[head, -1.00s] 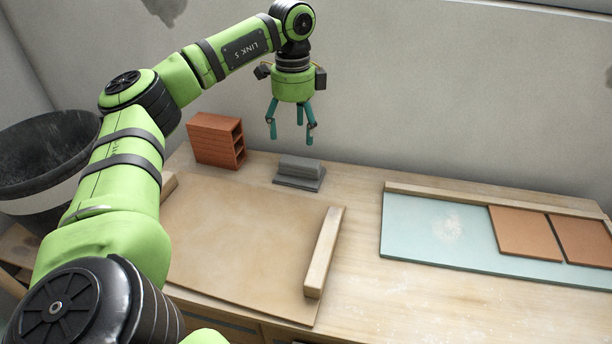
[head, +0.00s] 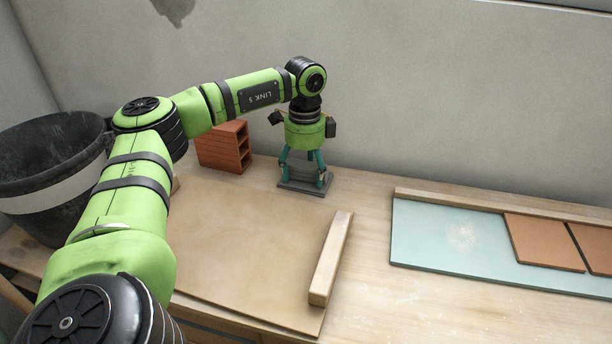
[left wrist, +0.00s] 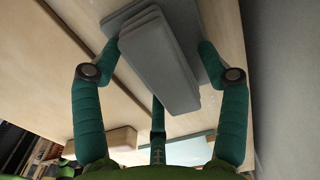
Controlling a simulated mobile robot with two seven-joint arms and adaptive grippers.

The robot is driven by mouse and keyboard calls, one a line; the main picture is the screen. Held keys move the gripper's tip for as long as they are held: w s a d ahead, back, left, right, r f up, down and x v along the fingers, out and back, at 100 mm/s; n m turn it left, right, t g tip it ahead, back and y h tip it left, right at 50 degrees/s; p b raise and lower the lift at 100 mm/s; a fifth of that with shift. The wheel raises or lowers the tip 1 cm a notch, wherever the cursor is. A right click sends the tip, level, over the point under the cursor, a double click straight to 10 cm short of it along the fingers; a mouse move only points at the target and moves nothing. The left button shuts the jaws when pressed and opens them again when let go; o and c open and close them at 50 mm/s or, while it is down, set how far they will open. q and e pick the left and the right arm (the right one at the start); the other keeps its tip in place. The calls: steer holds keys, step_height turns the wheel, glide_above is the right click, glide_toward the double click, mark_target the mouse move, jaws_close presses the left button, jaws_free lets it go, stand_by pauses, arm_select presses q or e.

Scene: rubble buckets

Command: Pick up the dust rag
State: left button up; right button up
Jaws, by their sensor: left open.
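The dust rag (head: 302,170) looks like a grey folded stack lying on a flat grey pad (head: 292,188) near the back of the workbench. In the left wrist view the rag (left wrist: 160,65) shows its layered folds, with the pad's edge (left wrist: 213,22) beside it. My left gripper (head: 303,180) points down over the rag, its teal fingers open around it. In the left wrist view one finger of the gripper (left wrist: 160,52) is on each side of the rag and a third is at its near end. I cannot tell whether they touch it. My right gripper is not in view.
An orange-brown block with openings (head: 224,147) stands just left of the rag. A tan board (head: 235,240) with a wooden strip (head: 331,258) lies in front. A pale blue board (head: 440,225) with orange tiles (head: 543,242) lies right. A dark bucket (head: 50,165) stands left.

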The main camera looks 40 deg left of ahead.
mark_target(305, 167)
arm_select(q)
steer(key=c, duration=1.2)
steer(key=shift+c, duration=0.2)
steer(key=shift+r, duration=0.65)
step_height(305, 167, up, 3)
steer(key=d+r, duration=0.2)
steer(key=d, duration=0.1)
steer(key=w+d+r, duration=0.1)
steer(key=d+r, duration=0.1)
steer(key=d, duration=0.2)
steer(key=w+d+r, duration=0.1)
steer(key=d+r, duration=0.1)
steer(key=d, duration=0.2)
steer(key=shift+d+r+p, duration=0.25)
steer(key=shift+r+p, duration=0.05)
steer(key=shift+r, duration=0.1)
